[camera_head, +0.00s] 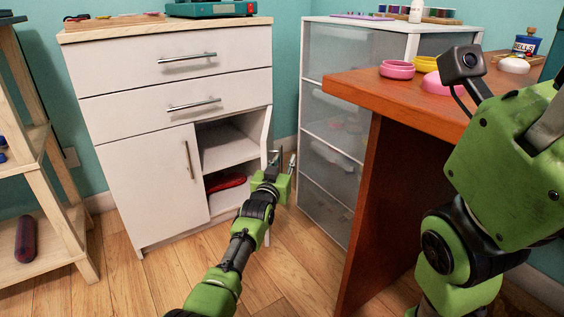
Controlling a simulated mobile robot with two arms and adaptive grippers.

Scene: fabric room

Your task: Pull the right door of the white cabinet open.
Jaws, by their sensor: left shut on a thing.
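The white cabinet (145,165) stands at the back left with two drawers above and two doors below. Its left door (150,185) is closed, with an upright metal handle. Its right door (265,127) stands swung outward, seen nearly edge-on, and the compartment behind it is open to view. My left gripper (281,163) is at the outer side of this door, shut on its handle. The handle is mostly hidden by the fingers. My right arm (500,170) fills the right side; its gripper does not show.
Inside the cabinet are a shelf (228,155) and a red item (225,183). A translucent drawer unit (335,125) stands close right of the open door. A brown table (400,95) is at the right, a wooden shelf rack (50,200) at the left. The floor in front is clear.

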